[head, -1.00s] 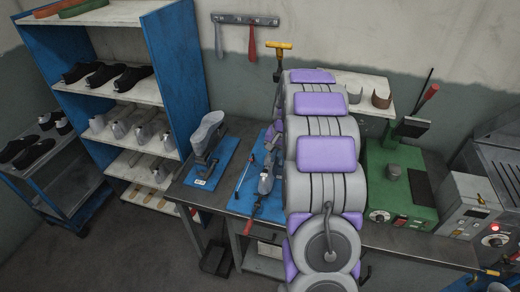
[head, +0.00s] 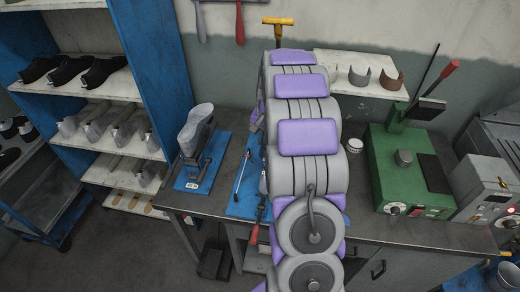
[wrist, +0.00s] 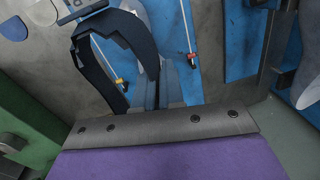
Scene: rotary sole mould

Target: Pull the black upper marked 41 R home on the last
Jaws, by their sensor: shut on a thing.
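The black upper (wrist: 143,42) shows in the wrist view as a dark, open loop beyond the purple and grey edge of my wrist. My gripper (wrist: 160,92) is shut on it; its fingertips are hard to make out. In the head view my arm hides both the gripper and the upper. A grey last (head: 197,125) stands on a blue base at the left of the bench; it also shows at the right edge of the wrist view (wrist: 308,75). I cannot read any 41 R mark, nor tell how the upper sits against a last.
A blue board (head: 240,200) with a thin rod lies right of the grey last. A green press (head: 400,170) and a grey control box (head: 485,185) stand on the right. Shelves (head: 120,140) with black shoes and grey lasts stand at the left.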

